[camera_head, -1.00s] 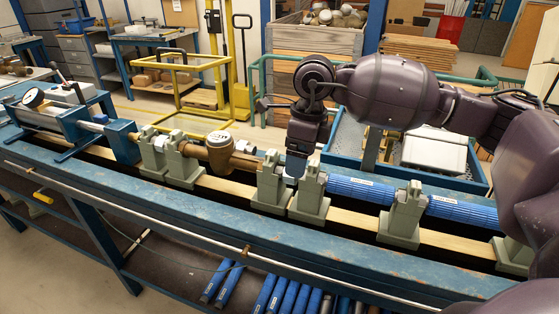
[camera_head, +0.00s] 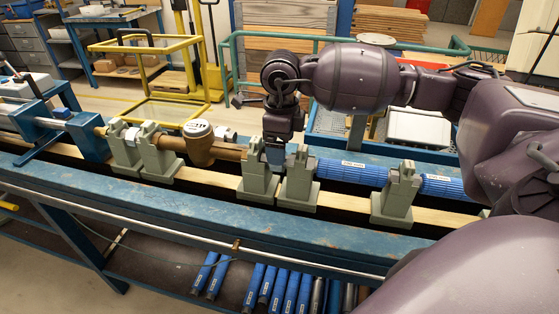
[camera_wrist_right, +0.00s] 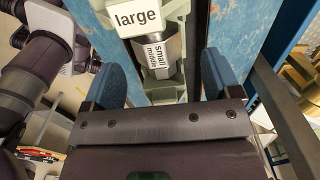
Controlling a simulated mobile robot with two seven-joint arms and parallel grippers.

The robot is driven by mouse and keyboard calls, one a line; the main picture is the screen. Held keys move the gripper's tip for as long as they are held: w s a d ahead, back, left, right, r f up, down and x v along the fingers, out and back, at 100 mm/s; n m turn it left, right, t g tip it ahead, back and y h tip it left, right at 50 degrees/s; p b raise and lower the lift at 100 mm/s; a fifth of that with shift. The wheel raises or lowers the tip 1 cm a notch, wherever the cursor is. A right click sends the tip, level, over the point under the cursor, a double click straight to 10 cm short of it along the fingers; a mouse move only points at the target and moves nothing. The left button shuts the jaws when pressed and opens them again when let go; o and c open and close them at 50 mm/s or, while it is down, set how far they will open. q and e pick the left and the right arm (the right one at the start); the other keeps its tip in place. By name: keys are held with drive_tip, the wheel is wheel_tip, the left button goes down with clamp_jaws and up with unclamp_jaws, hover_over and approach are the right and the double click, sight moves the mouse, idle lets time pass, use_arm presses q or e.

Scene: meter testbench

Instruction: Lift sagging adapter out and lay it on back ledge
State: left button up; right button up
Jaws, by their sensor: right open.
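The adapter (camera_wrist_right: 158,55) is a short grey cylinder with a white label reading "small" and "middle" in the right wrist view. It sits in line with a pale grey-green support carrying a "large" label (camera_wrist_right: 137,17). My right gripper (camera_wrist_right: 168,78) is open, with one blue-grey finger on each side of the adapter's line; I cannot tell whether they touch it. In the head view my right gripper (camera_head: 275,155) points down between two supports (camera_head: 258,178) (camera_head: 298,182) and hides the adapter. The back ledge (camera_head: 340,151) is the blue strip behind the supports. My left gripper is not in view.
A brass meter (camera_head: 199,145) stands in the line left of the gripper. A blue ribbed tube (camera_head: 352,173) lies to the right, reaching another support (camera_head: 396,195). Several blue tubes (camera_head: 285,285) lie on the lower shelf. The front rail (camera_head: 190,208) is clear.

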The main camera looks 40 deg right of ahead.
wheel_tip(320, 180, down, 5)
drive_tip(key=shift+a+r, duration=0.15)
drive_tip(key=c, duration=1.2)
